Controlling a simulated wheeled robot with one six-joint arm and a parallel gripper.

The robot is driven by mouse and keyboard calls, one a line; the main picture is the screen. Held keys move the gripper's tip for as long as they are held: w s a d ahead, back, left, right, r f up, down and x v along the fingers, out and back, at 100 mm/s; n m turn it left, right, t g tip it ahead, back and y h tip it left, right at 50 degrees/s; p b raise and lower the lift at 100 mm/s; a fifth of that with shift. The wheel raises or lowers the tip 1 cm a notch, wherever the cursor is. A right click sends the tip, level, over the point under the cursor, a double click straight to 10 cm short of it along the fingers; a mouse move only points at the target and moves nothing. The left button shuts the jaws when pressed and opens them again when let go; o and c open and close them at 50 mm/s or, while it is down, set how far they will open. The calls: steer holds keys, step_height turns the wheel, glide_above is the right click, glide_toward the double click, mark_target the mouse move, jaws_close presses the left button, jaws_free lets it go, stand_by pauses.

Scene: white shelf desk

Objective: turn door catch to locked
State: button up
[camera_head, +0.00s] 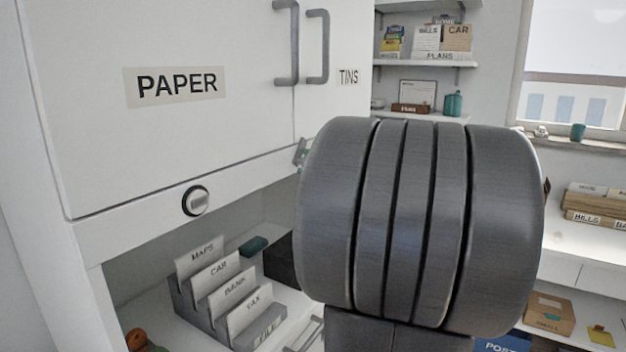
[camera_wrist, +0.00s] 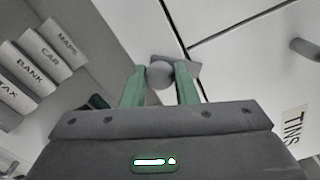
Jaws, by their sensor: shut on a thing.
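The door catch shows in the wrist view as a rounded grey knob (camera_wrist: 160,78) on a flat grey plate (camera_wrist: 191,69), by the seam at the cabinet's lower edge. My gripper (camera_wrist: 160,70) has its green fingers on either side of the knob and is shut on it. In the head view only a small part of the catch area shows, under the TINS door, and my large grey arm hides most of my gripper. The catch's locked or unlocked marking cannot be made out.
The PAPER door (camera_head: 97,110) and TINS door (camera_head: 346,105) are closed, with grey bar handles. A round black-and-white dial (camera_head: 195,201) sits below PAPER. A file rack (camera_head: 262,332) with labelled cards stands in the open bay below. Wall shelves are behind at right.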

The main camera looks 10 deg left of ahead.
steer(key=n+b, duration=0.7)
steer(key=shift+f, duration=0.15)
steer(key=shift+n+b, duration=0.3)
steer(key=shift+n, duration=0.1)
steer(key=o, duration=1)
steer(key=v, duration=1.4)
steer(key=shift+a+p, duration=0.1)
steer(key=shift+p, duration=0.25)
steer(key=shift+a, duration=0.1)
steer(key=x, duration=1.3)
steer(key=shift+w+a+b, duration=0.15)
steer(key=shift+a+b, duration=0.15)
